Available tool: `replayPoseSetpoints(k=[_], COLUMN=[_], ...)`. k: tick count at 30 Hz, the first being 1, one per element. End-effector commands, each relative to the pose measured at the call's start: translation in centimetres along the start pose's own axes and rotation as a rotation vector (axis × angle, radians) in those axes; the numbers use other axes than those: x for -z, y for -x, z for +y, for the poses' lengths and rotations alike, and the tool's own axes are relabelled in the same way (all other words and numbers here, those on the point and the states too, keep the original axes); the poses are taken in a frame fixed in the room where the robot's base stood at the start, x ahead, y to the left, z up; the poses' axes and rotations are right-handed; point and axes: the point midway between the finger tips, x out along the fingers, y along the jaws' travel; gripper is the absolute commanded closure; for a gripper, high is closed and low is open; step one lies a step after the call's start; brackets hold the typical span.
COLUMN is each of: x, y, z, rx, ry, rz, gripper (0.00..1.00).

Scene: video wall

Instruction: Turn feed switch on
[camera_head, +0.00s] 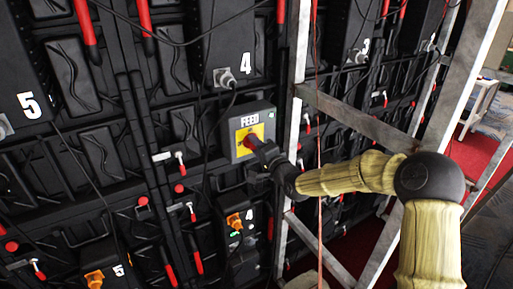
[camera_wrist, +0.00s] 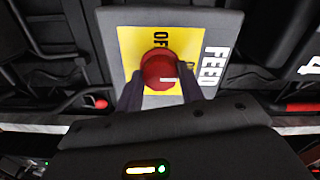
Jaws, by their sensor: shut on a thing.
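The feed switch is a grey box (camera_head: 242,117) marked FEED, with a yellow plate (camera_head: 238,141) and a round red knob (camera_head: 251,141). It is mounted on the black video wall, left of a metal upright. In the wrist view the red knob (camera_wrist: 160,70) sits on the yellow plate (camera_wrist: 128,45), with "OFF" readable above it and other lettering partly hidden. My gripper (camera_head: 258,150) reaches it from the lower right. In the wrist view my gripper's fingers (camera_wrist: 160,92) lie on both sides of the knob, shut on it. A white mark shows low on the knob.
Metal truss bars (camera_head: 352,112) stand just right of the switch, close to my arm. A thin red cable (camera_head: 319,190) hangs there. Black cables and red-handled levers (camera_head: 180,160) cover the wall around the box. An orange connector (camera_head: 235,221) is below it.

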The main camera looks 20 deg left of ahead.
Motion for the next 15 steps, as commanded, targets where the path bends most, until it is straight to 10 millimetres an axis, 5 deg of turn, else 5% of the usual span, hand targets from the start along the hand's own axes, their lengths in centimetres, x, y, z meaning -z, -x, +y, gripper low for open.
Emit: replayPoseSetpoints(k=[7,8,11,15], x=[0.11,0.11,0.09,0.05], y=[0.02,0.02,0.02,0.01], z=[0.08,0.09,0.08,0.06], rx=[-0.001,-0.001,-0.001,-0.001], ry=[-0.004,-0.004,-0.003,-0.002], rz=[0.003,0.003,0.002,0.001], gripper=[0.85,0.6,0.41,0.4])
